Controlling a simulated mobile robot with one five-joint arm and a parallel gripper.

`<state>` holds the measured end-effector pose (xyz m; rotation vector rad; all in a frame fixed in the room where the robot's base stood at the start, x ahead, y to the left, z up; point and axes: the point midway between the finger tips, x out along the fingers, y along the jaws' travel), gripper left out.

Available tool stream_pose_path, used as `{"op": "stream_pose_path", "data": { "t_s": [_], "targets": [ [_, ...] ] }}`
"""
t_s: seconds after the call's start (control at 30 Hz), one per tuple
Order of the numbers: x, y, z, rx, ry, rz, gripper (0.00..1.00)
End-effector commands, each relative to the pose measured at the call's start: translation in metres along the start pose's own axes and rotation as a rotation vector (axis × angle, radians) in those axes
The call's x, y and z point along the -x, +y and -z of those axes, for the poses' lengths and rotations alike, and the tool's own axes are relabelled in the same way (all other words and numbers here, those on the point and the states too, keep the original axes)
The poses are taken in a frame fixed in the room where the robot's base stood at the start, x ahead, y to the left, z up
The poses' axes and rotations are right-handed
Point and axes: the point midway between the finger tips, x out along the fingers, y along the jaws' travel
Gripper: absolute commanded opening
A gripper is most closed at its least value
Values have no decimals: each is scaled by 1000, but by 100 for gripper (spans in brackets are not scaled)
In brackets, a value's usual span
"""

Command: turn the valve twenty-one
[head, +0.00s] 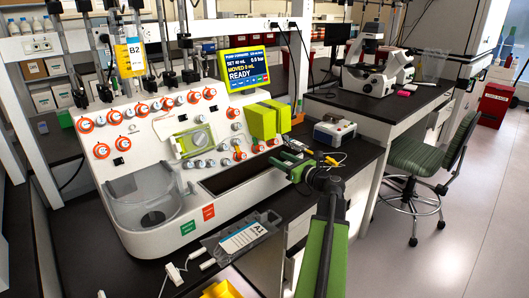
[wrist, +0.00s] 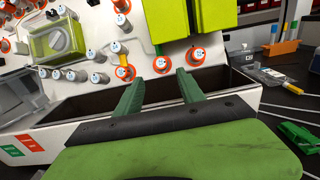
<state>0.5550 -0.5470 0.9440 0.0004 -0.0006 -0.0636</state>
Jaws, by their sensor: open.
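The white cell processor (head: 150,200) carries many valves with white numbered caps, several in orange collars. The numbers are too small to read, so I cannot tell which one is valve twenty-one. In the wrist view, a row of orange-collared valves stands past my fingers: a left one (wrist: 125,73), a middle one (wrist: 160,65) and a right one (wrist: 195,57). My gripper (wrist: 160,78) is open, its two green fingers apart, with the middle valve seen between the tips. Nothing is held. In the head view my gripper (head: 281,160) is at the processor's right front.
A dark trough (wrist: 75,103) lies below the valves. Green-yellow blocks (head: 268,120) stand above them. The screen (head: 245,69) reads READY. A labelled bag (head: 240,240) lies on the bench in front. A grey device (head: 334,131) stands to the right.

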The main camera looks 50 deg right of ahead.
Motion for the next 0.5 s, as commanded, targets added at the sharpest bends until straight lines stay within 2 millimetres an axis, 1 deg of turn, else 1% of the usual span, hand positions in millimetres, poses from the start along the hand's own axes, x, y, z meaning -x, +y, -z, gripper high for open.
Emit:
{"op": "stream_pose_path", "data": {
  "t_s": [0.03,0.23,0.3,0.4,0.5],
  "targets": [
    [-14,-2,0,0,0,-1,46],
    [-59,-4,0,0,0,3,46],
    [-70,-5,0,0,0,3,46],
    [-82,-5,0,0,0,5,46],
    [-87,-4,0,0,0,5,46]
  ]
}}
